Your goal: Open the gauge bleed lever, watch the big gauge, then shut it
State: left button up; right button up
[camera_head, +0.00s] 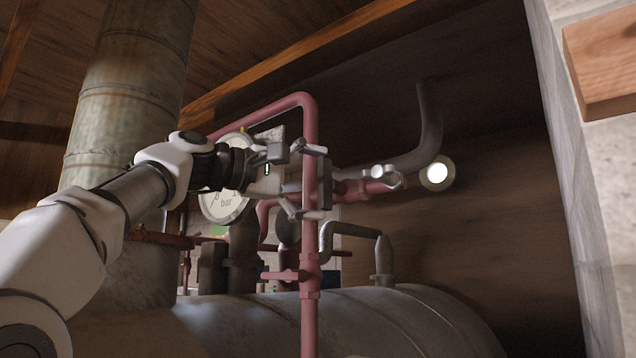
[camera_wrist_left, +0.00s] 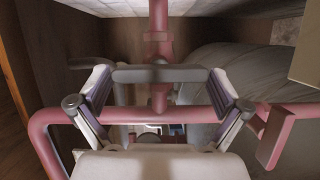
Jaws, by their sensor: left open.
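The big gauge (camera_head: 222,207) is a white round dial marked "bar"; my left gripper and wrist cover much of its face, and I cannot see its needle clearly. A dark grey lever bar (camera_head: 325,183), which looks like the bleed lever, sits at the red pipe. My left gripper (camera_head: 318,182) is open, with one finger above the bar and one below it. In the left wrist view the lever bar (camera_wrist_left: 160,73) lies across the gap between the fingertips of my left gripper (camera_wrist_left: 158,76). I cannot tell whether they touch it. My right gripper is out of view.
A red pipe (camera_head: 310,232) rises in front of the big metal boiler (camera_head: 400,318). A red handle (camera_head: 284,276) sits low on it. A bent grey pipe (camera_head: 350,229) stands behind. A stone pillar (camera_head: 570,160) bounds the right side.

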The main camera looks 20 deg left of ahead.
pick_arm(q)
jog(key=v, duration=0.7)
dwell(0.3)
